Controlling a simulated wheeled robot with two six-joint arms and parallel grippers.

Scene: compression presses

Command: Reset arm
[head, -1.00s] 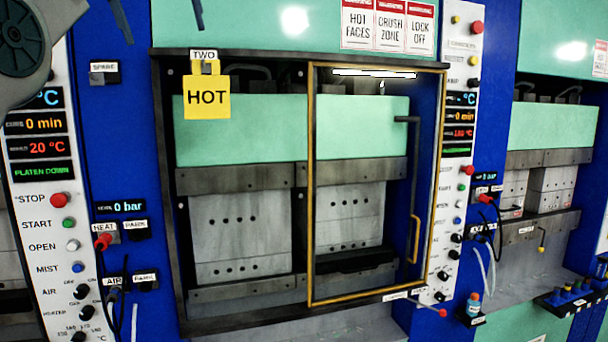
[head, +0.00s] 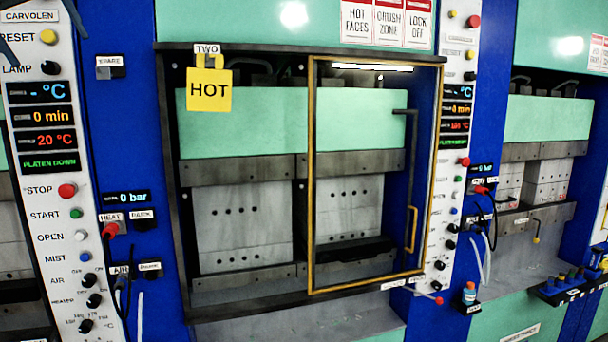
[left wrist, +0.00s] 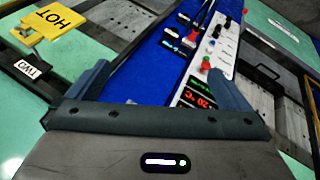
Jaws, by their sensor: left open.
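My left gripper shows in the left wrist view (left wrist: 160,88) with its two blue-grey fingers spread wide and nothing between them. In the head view only a dark sliver of the left arm and fingers shows at the top left corner, in front of the left control panel (head: 60,190); the rest is out of frame. The gripper appears apart from the panel, though the exact gap cannot be told. My right gripper is in neither view.
A press labelled TWO (head: 207,49) has a yellow HOT tag (head: 209,92) and a yellow-framed guard door (head: 312,180) in front. A second control panel (head: 455,150) and another press stand to its right. A small bottle (head: 469,293) sits on a low shelf.

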